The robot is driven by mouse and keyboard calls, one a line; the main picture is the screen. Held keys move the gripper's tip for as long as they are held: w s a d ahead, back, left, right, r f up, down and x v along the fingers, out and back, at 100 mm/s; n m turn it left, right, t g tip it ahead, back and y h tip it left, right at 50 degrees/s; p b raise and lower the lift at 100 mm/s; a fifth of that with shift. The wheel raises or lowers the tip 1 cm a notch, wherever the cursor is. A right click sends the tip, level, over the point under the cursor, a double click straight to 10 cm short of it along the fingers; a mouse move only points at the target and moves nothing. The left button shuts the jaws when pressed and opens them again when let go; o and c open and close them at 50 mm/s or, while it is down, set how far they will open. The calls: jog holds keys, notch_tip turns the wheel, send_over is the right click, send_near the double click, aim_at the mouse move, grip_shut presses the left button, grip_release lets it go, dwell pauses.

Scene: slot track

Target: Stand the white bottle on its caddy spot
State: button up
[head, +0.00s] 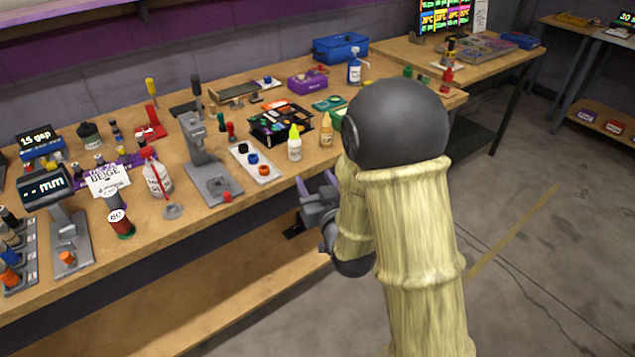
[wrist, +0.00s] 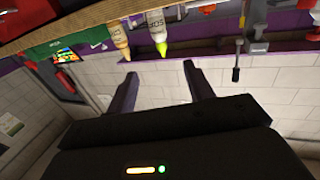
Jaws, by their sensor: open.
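A white bottle with a yellow-green tip (head: 295,148) stands upright on the workbench near its front edge. It also shows upside down in the wrist view (wrist: 157,35). An amber bottle (head: 326,132) stands close beside it, on the right. My gripper (head: 317,184) is low, in front of the bench edge and apart from both bottles. Its two purple fingers are spread and empty, and the wrist view (wrist: 160,74) shows nothing between them. Another whitish bottle with a red top (head: 158,180) stands farther left. I cannot make out the caddy spot for certain; my arm hides part of the bench.
A pale tray with coloured knobs (head: 256,163) lies just left of the white bottle. A dark organiser (head: 280,122) is behind it, and a grey press stand (head: 208,165) is farther left. A green object (wrist: 62,46) is near the amber bottle in the wrist view.

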jog(key=shift+w, duration=0.1)
dwell(0.3)
jog(key=s+d+f+m+g+h, duration=0.2)
jog(key=s+d+f+g+h, duration=0.2)
jog(key=s+d+f+g, duration=0.35)
jog(key=s+d+r+m+g+h, duration=0.1)
jog(key=s+d+g, duration=0.5)
jog(key=s, duration=0.6)
jog(key=shift+r+g, duration=0.15)
jog(key=shift+g, duration=0.4)
jog(key=shift+o, duration=0.6)
